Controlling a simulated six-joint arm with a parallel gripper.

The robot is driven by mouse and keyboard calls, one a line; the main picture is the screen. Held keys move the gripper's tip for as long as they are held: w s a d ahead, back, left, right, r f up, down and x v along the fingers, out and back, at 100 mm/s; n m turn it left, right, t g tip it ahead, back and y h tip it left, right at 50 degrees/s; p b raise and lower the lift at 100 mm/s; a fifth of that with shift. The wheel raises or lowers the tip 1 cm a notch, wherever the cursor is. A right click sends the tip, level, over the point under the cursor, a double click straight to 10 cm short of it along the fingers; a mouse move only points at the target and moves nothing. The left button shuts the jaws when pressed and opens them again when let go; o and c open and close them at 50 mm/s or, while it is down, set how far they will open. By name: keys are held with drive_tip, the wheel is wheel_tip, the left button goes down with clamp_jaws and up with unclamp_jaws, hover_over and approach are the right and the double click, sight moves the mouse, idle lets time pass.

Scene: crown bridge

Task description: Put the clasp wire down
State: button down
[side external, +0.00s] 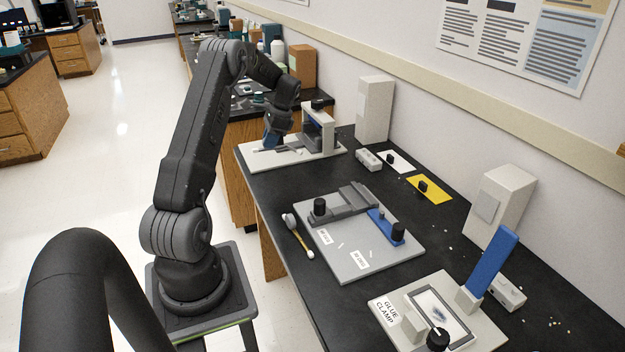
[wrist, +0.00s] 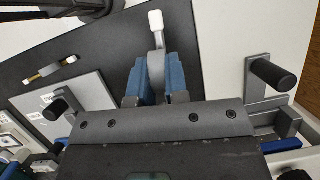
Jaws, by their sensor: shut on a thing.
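My gripper (side external: 271,140) is low over the white board (side external: 250,157) at the far end of the bench. In the wrist view, the blue fingers of my gripper (wrist: 155,80) are shut on a grey bar with a rounded white tip (wrist: 156,20). The tip sticks out beyond the fingers, over the dark bench top. The bar's other end is hidden behind the gripper body. I cannot tell whether this bar is the clasp wire or joined to a fixture. No separate thin wire can be made out in the gripper.
A grey upright fixture (side external: 320,132) stands right of my gripper. Nearer are a grey tray (side external: 355,262) with black knobs and a blue bar, a yellow-ended tool (side external: 303,244), and the glue clamp board (side external: 383,311). Bare black bench (side external: 275,187) lies between the far board and tray.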

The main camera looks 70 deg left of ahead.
drive_tip(key=shift+s+a+n+h, duration=0.3)
drive_tip(key=shift+s+n, duration=0.05)
drive_tip(key=shift+n, duration=0.15)
drive_tip(key=shift+w+f, duration=0.2)
drive_tip(key=w+f, duration=0.2)
drive_tip(key=w, duration=0.1)
drive_tip(key=w+d+f, duration=0.1)
drive_tip(key=w+f, duration=0.1)
drive_tip(key=w, duration=0.2)
drive_tip(key=w+d+f, duration=0.1)
drive_tip(key=w+f, duration=0.1)
drive_tip(key=w, duration=0.1)
drive_tip(key=shift+w+d+f, duration=0.2)
drive_tip(key=shift+w+f, duration=0.1)
drive_tip(key=shift+w, duration=0.05)
drive_tip(key=shift+f, duration=2)
drive_tip(key=shift+f, duration=0.15)
drive_tip(key=c, duration=1.1)
unclamp_jaws()
